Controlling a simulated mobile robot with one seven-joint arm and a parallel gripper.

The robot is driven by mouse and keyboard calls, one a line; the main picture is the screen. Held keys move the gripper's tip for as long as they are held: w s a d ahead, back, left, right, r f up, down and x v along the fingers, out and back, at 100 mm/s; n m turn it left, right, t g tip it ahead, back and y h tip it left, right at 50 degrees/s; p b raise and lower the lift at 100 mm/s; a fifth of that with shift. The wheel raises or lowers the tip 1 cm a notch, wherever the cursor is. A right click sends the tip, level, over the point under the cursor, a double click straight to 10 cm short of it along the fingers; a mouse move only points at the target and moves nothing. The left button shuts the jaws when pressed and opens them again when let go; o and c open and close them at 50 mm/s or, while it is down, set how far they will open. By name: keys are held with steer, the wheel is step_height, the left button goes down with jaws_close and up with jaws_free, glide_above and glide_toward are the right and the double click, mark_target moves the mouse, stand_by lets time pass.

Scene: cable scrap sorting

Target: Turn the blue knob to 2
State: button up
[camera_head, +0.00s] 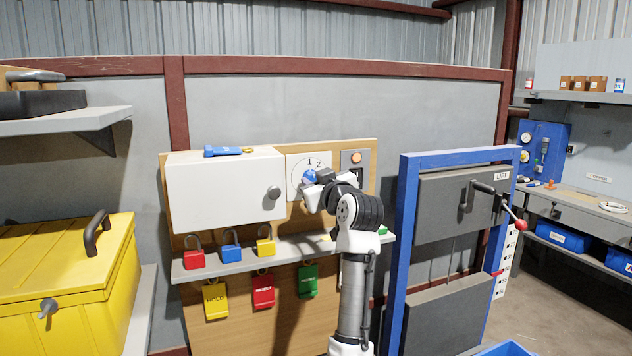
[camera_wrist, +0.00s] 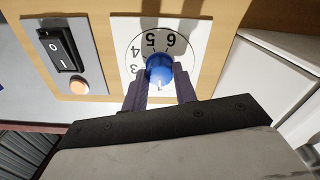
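The blue knob (camera_wrist: 160,68) sits on a white dial plate (camera_wrist: 118,28) fixed to a wooden panel. The wrist view shows the plate upside down, with 3, 4, 5 and 6 readable. In the head view the blue knob (camera_head: 309,177) is partly covered by my gripper (camera_head: 313,182), and 1 and 2 show above it. In the wrist view my gripper (camera_wrist: 161,78) has one finger on each side of the knob, and both appear to touch it. A small pale mark on the knob faces my palm, toward the side where 1 and 2 lie. The exact number it meets is hidden.
A white box (camera_head: 220,195) with a round handle stands out left of the dial. A black rocker switch (camera_wrist: 61,50) and an orange button (camera_wrist: 79,88) are beside the plate. A shelf (camera_head: 220,265) with padlocks is below. A blue-framed lever cabinet (camera_head: 405,230) is at right.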

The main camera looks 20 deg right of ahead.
steer(key=shift+c, duration=1)
steer(key=shift+m, duration=0.3)
steer(key=m, duration=0.3)
steer(key=shift+m, duration=2.1)
steer(key=o, duration=1)
